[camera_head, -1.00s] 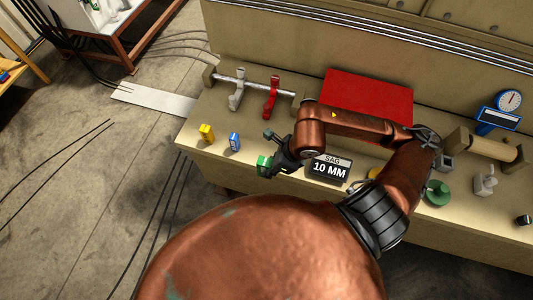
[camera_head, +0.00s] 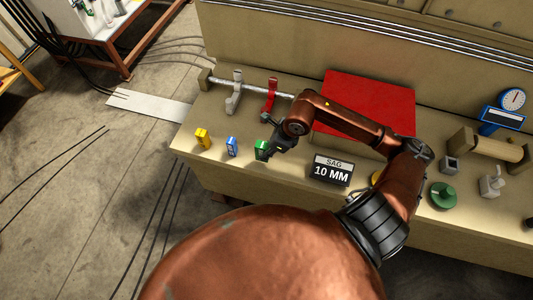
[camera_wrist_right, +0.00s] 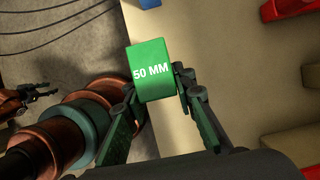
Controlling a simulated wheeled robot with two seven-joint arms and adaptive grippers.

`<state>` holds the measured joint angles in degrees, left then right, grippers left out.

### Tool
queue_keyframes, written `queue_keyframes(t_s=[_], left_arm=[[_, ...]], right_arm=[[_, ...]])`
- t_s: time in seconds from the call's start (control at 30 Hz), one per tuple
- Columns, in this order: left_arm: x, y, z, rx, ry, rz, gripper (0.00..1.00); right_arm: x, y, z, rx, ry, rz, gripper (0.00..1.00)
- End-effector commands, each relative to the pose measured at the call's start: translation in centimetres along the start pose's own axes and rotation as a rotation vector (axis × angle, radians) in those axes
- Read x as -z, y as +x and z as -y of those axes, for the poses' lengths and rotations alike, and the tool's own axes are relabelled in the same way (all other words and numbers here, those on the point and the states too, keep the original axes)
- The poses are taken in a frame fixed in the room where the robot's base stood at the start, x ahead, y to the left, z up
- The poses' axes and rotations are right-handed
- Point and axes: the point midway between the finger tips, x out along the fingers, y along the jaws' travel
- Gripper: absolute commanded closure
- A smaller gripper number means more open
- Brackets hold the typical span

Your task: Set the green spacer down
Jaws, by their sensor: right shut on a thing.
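The green spacer (camera_head: 261,149), a block marked 50 MM, is between the fingers of my right gripper (camera_head: 270,147). In the right wrist view the spacer (camera_wrist_right: 151,71) sits at the tips of the two dark fingers, its label facing the camera. In the head view it shows at the bench's front edge, right of a blue block (camera_head: 232,146) and a yellow block (camera_head: 202,138), roughly in line with them. I cannot tell whether its underside touches the bench. My left gripper does not show in the head view.
The beige bench (camera_head: 300,180) carries a display reading SAG 10 MM (camera_head: 331,170) right of the spacer. Behind are a red panel (camera_head: 370,100), a grey lever (camera_head: 235,92) and a red lever (camera_head: 269,95). A green round piece (camera_head: 442,195) stands at the right.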

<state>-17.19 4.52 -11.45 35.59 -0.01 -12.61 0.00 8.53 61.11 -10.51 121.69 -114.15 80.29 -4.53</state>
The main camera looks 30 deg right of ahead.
Motion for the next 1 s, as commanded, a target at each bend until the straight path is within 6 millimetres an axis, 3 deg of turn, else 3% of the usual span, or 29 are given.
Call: queue_keyframes(t_s=[0.17,0.43,0.77,0.8,1.0], left_arm=[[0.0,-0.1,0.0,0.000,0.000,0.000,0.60],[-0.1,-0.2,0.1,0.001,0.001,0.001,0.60],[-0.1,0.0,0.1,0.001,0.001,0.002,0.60],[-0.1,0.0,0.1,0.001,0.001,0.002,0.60],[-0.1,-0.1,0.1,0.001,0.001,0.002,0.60]], right_arm=[[0.0,0.8,0.6,0.000,0.001,0.002,1.00],[1.2,3.9,0.9,-0.001,0.001,0.002,1.00],[1.3,4.2,1.0,0.001,-0.001,0.002,1.00],[1.4,4.3,1.0,0.001,0.000,0.000,0.75],[1.4,4.2,1.0,0.000,0.000,0.000,0.61]])
